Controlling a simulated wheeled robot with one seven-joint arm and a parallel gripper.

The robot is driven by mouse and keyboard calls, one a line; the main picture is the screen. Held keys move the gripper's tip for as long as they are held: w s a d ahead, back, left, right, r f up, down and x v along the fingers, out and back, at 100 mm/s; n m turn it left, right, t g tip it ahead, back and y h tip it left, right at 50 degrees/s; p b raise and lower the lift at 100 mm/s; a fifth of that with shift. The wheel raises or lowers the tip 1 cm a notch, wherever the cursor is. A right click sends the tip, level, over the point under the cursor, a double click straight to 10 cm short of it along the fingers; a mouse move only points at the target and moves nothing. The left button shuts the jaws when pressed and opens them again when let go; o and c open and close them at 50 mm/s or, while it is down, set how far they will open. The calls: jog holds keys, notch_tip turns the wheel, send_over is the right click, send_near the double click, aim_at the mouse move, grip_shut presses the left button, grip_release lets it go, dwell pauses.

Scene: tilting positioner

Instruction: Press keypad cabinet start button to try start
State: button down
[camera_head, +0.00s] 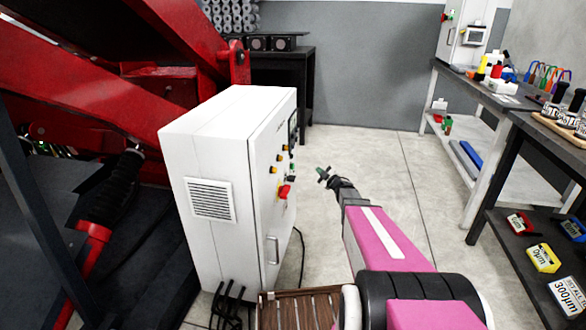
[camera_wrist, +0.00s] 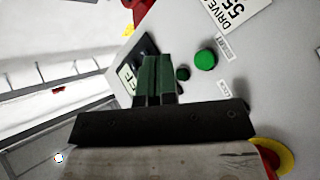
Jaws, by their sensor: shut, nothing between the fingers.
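The white keypad cabinet (camera_head: 215,140) stands left of centre in the head view, its door carrying lamps, buttons and a red knob. A smaller dark green round part (camera_wrist: 183,73) sits between that button and my fingers. My gripper (camera_head: 323,173) is shut and empty, in front of the door. In the wrist view, its fingertips (camera_wrist: 156,58) overlap a dark display (camera_wrist: 130,75), left of the green button. Contact with the panel cannot be told.
A red and yellow knob (camera_wrist: 272,158) lies at lower right in the wrist view. Red machine arms (camera_head: 80,75) rise left of the cabinet. Workbenches (camera_head: 480,95) with tools line the right side. The floor (camera_head: 370,160) between is clear.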

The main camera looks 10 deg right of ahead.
jog(key=w+a, duration=0.2)
jog(key=a, duration=0.6)
jog(key=shift+w+a, duration=0.15)
jog(key=shift+w, duration=0.2)
jog(key=shift+a, duration=0.1)
dwell(1.9)
jog(key=shift+w+a, duration=0.1)
jog(key=shift+a, duration=0.25)
jog(key=shift+w+a, duration=0.15)
jog(key=shift+a, duration=0.25)
dwell(1.0)
jog(key=shift+d, duration=0.1)
jog(key=shift+s+d, duration=0.25)
jog(key=shift+d, duration=0.5)
jog(key=shift+d, duration=0.1)
jog(key=shift+s+d, duration=0.25)
jog(key=shift+d, duration=0.5)
jog(key=shift+s+d, duration=0.3)
jog(key=shift+d, duration=0.45)
jog(key=shift+s+d, duration=0.25)
jog(key=shift+d, duration=0.5)
